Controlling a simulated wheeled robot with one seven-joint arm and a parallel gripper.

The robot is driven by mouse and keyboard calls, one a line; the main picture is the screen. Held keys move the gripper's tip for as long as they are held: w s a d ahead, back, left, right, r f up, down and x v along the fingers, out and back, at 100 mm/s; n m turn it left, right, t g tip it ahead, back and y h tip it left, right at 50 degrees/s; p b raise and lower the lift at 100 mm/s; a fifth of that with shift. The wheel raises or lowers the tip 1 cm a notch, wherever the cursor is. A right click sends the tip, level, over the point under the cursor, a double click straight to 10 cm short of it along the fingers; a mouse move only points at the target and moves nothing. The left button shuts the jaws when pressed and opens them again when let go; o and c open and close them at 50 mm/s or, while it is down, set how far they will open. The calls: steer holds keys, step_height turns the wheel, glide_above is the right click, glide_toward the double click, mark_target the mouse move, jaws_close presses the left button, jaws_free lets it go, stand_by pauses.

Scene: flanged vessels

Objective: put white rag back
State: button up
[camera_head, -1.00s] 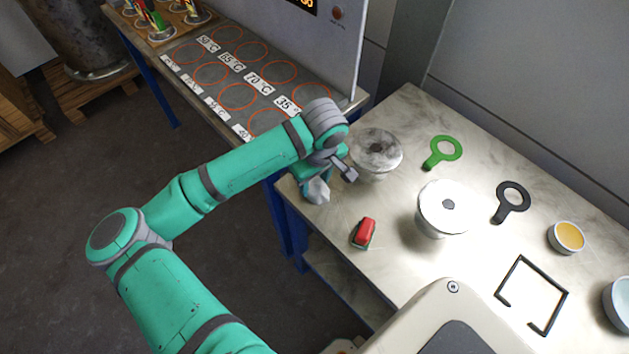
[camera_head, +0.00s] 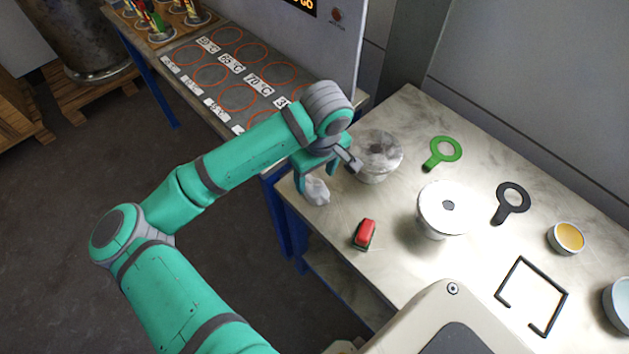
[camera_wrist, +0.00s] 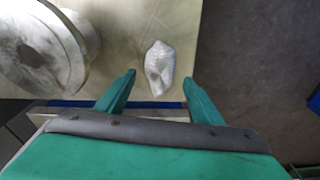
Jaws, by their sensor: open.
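The white rag (camera_head: 316,191) is a small crumpled lump on the table near its left corner. In the wrist view the rag (camera_wrist: 159,67) lies on the pale table top, just beyond and between my two fingertips. My gripper (camera_wrist: 158,82) is open and empty, with clear space between its fingers and the rag. In the head view my gripper (camera_head: 316,177) is above the rag, and its wrist hides part of the table behind.
A smudged flanged vessel (camera_head: 377,158) stands close to the right of my gripper; a cleaner white one (camera_head: 444,212) stands farther right. A red-topped block (camera_head: 365,234) lies nearer. Green (camera_head: 443,152) and black (camera_head: 511,202) ring tools lie behind. The table edge is close to the rag.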

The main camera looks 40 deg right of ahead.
mark_target(318, 190)
step_height(318, 190, up, 8)
steer(key=shift+s+f, duration=0.2)
steer(key=shift+s, duration=0.25)
